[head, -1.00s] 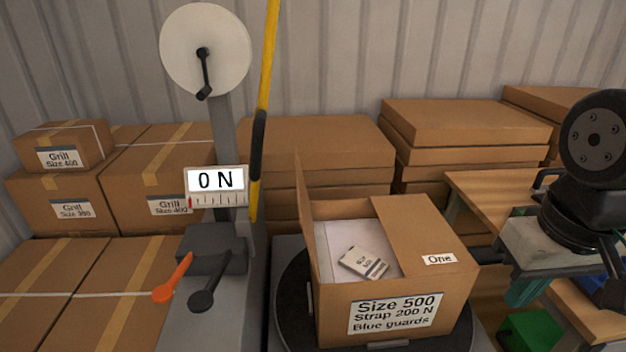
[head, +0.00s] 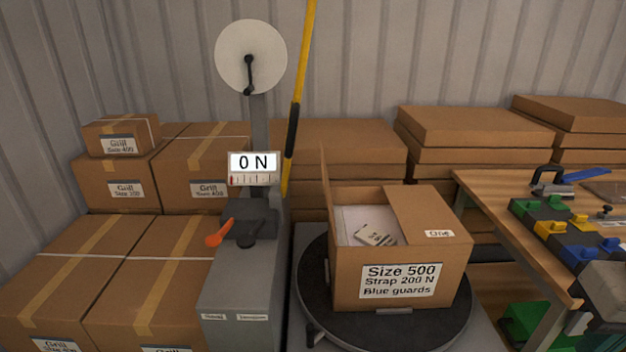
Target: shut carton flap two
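The open carton (head: 350,290) stands on a round dark turntable (head: 440,318). Its right flap, labelled "One" (head: 425,210), lies folded flat over the right part of the top. The opposite flap (head: 325,180) stands upright at the carton's left edge; its label does not show, and I take it as flap two. Through the opening I see a white sheet (head: 350,218) and a small printed packet (head: 375,234). The front label reads "Size 500, Strap 200 N, Blue guards".
Left of the carton stands a grey strapping post with a "0 N" display (head: 253,162), an orange lever (head: 219,233) and a yellow-black pole (head: 297,100) rising close behind the upright flap. A wooden bench (head: 485,190) with coloured bins is at right. Stacked cartons line the back.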

